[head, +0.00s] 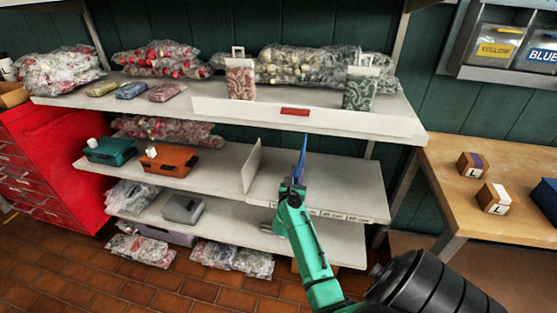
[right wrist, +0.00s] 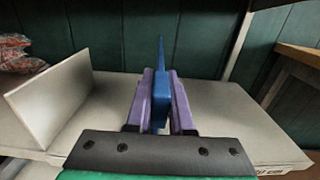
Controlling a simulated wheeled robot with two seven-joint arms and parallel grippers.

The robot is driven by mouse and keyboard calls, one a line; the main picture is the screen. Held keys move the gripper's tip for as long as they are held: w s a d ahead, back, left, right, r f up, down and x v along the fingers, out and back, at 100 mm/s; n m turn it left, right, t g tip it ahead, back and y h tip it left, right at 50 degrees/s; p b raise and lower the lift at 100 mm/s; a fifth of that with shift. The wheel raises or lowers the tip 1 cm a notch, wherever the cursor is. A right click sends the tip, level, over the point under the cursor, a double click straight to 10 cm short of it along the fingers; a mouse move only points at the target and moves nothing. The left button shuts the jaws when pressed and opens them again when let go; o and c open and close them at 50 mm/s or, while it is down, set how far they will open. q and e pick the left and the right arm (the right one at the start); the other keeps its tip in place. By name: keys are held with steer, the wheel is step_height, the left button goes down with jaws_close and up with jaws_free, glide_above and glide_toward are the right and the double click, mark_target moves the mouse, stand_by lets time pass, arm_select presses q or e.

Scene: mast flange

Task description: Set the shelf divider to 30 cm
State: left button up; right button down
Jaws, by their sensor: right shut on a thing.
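The shelf divider, a thin off-white upright plate (head: 251,166), stands on the middle shelf (head: 340,190). It also shows at the left in the right wrist view (right wrist: 52,101). My right gripper (head: 294,183) is over the front part of this shelf, right of the divider and apart from it. Its purple fingers (right wrist: 159,100) are shut on a blue, narrow, pointed thing (right wrist: 160,85), which also shows in the head view (head: 301,158) and points up and back. Small marks run along the shelf's front edge right of my gripper, too small to read. My left gripper is not in view.
A teal case (head: 109,151) and an orange case (head: 168,160) stand left of the divider. The upper shelf, with a white front panel (head: 305,115), hangs above. The shelf surface right of the divider is otherwise clear. A wooden table (head: 440,165) stands to the right.

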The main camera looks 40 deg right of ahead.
steer(key=s+d+p, duration=0.2)
steer(key=s+d, duration=0.3)
steer(key=s, duration=0.3)
steer(key=shift+s+d, duration=0.25)
steer(key=shift+d, duration=0.15)
steer(key=shift+f, duration=0.1)
steer(key=c, duration=0.8)
jaws_free()
steer(key=shift+w+d, duration=0.1)
